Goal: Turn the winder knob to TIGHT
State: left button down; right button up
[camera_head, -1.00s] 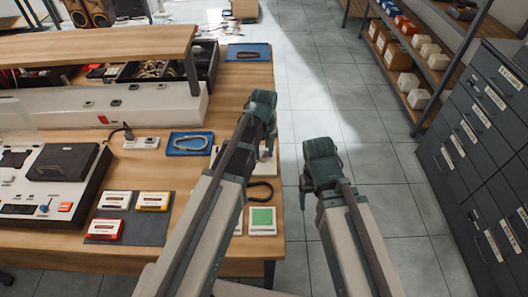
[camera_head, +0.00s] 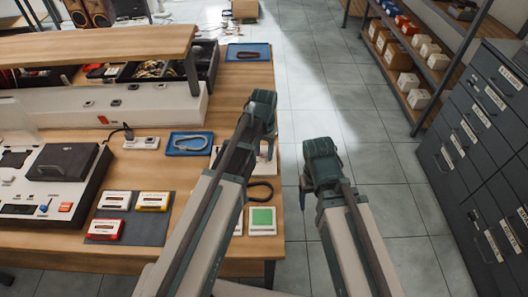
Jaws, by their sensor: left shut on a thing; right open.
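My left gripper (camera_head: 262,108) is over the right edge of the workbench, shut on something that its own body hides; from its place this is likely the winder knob. Part of a pale device (camera_head: 266,160) shows beside and below the gripper, mostly covered by my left arm. The knob and any TIGHT marking cannot be seen. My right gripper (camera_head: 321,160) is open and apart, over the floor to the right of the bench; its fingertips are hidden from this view.
The wooden workbench (camera_head: 150,262) holds a tape deck (camera_head: 60,185), a dark mat (camera_head: 140,232) with cassettes, blue trays with belts (camera_head: 188,144) and a green-and-white card (camera_head: 262,221). Drawer cabinets (camera_head: 480,150) and shelves stand at right. The tiled floor between is free.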

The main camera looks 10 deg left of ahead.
aim_at(264, 154)
dwell(0.3)
pick_arm(q)
jog(key=shift+c, duration=2.1)
grip_release()
jog(key=shift+r, duration=0.15)
notch_tip(264, 154, up, 14)
jog(key=p, duration=1.4)
jog(key=shift+f, duration=0.25)
